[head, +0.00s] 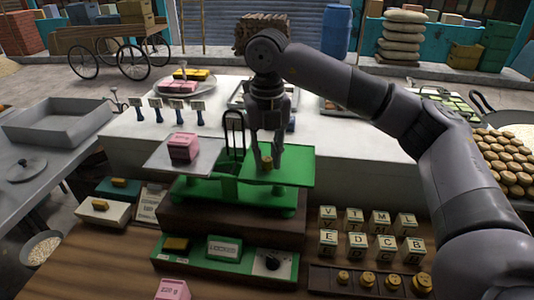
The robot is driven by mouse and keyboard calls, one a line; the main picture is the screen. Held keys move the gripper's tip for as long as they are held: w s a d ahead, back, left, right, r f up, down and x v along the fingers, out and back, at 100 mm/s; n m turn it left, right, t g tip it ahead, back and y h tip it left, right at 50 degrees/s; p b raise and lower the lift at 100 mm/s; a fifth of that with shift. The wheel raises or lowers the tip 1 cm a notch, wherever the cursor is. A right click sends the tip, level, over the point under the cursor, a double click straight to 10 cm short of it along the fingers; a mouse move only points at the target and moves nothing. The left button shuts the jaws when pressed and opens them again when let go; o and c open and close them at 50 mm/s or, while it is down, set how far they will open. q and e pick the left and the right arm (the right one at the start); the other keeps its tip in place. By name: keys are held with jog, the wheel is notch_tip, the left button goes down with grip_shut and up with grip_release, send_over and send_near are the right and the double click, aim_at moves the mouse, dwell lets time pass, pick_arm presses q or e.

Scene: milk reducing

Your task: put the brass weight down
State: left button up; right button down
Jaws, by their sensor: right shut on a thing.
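My right gripper (266,158) points straight down over the right side of the green balance scale (240,195). It is shut on a small brass weight (266,164), which is at or just above the scale's right green pan (298,168). I cannot tell if the weight touches the pan. A pink block (183,147) sits on the left pale pan (160,158). My left gripper is not in view.
Several brass weights (366,280) stand in a dark rack at the front right, with lettered blocks (356,246) behind. A green box (222,249) with a dial is in front of the scale. Another pink block (173,289) is at the front edge.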

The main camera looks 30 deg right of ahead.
aim_at(267, 159)
jog(key=c, duration=1.4)
grip_release()
jog(key=shift+f, duration=0.1)
notch_tip(267, 159, up, 12)
jog(key=shift+r, duration=0.2)
